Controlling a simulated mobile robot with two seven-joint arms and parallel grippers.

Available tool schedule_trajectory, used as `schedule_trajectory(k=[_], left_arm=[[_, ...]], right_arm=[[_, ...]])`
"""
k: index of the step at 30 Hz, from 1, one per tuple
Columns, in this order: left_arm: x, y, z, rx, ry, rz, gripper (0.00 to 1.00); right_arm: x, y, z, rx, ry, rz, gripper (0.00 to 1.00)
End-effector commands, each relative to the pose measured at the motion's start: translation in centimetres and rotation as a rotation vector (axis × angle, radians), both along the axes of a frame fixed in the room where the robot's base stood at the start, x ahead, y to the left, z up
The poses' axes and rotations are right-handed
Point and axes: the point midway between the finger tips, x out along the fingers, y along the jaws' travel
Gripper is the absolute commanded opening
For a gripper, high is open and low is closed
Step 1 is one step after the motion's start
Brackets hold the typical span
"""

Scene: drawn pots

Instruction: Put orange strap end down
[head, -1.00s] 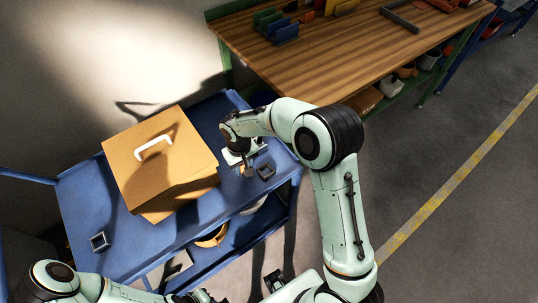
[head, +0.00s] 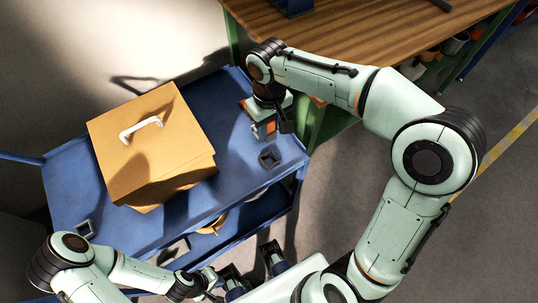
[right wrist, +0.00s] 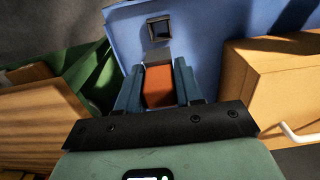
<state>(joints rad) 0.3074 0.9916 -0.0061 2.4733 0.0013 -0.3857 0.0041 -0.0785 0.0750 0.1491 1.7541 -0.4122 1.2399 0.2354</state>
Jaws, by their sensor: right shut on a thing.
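My right gripper (head: 268,133) is over the right end of the blue cart, near its edge. It is shut on the orange strap end (right wrist: 158,86), which shows as an orange-red piece between the two blue-grey fingers in the right wrist view. In the head view only a little orange shows, as the wrist hides most of it. I cannot tell whether the strap end touches the cart top. My left gripper (head: 207,281) is low in the head view, in front of the cart; its jaw opening is not clear.
A cardboard-coloured box (head: 150,160) with a white handle stands on the blue cart (head: 222,95). Square dark fittings sit on the cart top, one near the right gripper (head: 269,158) and one at front left (head: 85,229). A wooden workbench (head: 350,22) stands behind.

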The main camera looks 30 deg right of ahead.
Motion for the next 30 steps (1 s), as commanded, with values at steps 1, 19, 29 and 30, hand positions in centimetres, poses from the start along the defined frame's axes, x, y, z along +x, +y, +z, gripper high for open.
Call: schedule_trajectory(k=[1,19,29,30], left_arm=[[-0.1,0.0,-0.4,0.0,0.001,0.0,0.0],[-0.5,0.0,-1.8,0.0,0.007,0.0,0.0],[-0.5,0.0,-2.1,0.0,0.003,0.0,0.0],[-0.4,0.0,-2.1,0.0,0.003,0.0,0.0]], right_arm=[[-0.1,0.0,-1.7,0.0,0.005,0.0,0.01],[0.0,0.0,-12.0,0.001,0.003,-0.002,0.01],[0.1,0.0,-14.9,0.001,-0.002,-0.003,0.01],[0.1,0.0,-14.8,0.001,-0.002,-0.003,0.01]])
